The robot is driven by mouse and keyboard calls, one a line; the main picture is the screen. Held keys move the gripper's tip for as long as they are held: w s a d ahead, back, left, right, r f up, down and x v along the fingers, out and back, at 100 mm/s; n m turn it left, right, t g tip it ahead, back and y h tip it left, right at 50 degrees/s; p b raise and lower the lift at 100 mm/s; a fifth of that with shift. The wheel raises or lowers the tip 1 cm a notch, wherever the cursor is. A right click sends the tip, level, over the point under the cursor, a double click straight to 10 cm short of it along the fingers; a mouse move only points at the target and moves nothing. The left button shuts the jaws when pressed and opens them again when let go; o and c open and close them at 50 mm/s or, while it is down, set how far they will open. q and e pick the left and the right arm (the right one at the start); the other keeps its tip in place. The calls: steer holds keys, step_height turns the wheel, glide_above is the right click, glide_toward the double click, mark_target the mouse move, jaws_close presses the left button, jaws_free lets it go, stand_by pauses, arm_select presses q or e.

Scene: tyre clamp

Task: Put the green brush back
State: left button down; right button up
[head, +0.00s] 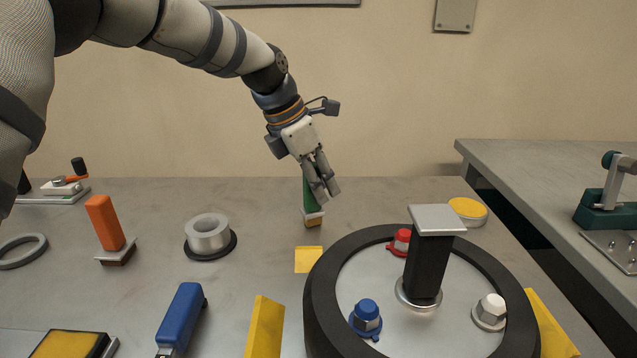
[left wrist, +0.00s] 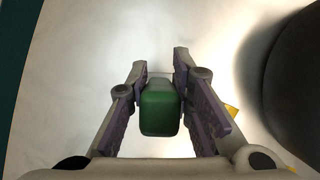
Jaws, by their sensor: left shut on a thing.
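The green brush (head: 308,196) has a green handle, a pale collar and tan bristles at its lower end. In the head view it is roughly upright, behind the wheel and to its left. My left gripper (head: 321,184) is shut on its handle from above. In the left wrist view the green handle (left wrist: 159,112) sits between the two fingers. I cannot tell whether the bristles touch the table. A flat yellow square (head: 308,260) lies on the table in front of the brush. My right gripper is not in view.
The black-rimmed wheel (head: 322,290) with a dark post (head: 428,268) stands at front right. An orange-handled brush (head: 105,222), a tape roll (head: 209,234) and a blue-handled tool (head: 182,315) are to the left. A yellow-lidded tin (head: 467,210) stands behind the wheel. Table behind the brush is clear.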

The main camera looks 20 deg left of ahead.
arm_select(q)
steer(key=c, duration=1.7)
jaws_free()
steer(key=shift+w, duration=0.2)
steer(key=shift+o, duration=1.4)
steer(key=shift+s, duration=0.1)
steer(key=v, duration=1.2)
steer(key=shift+p, duration=0.4)
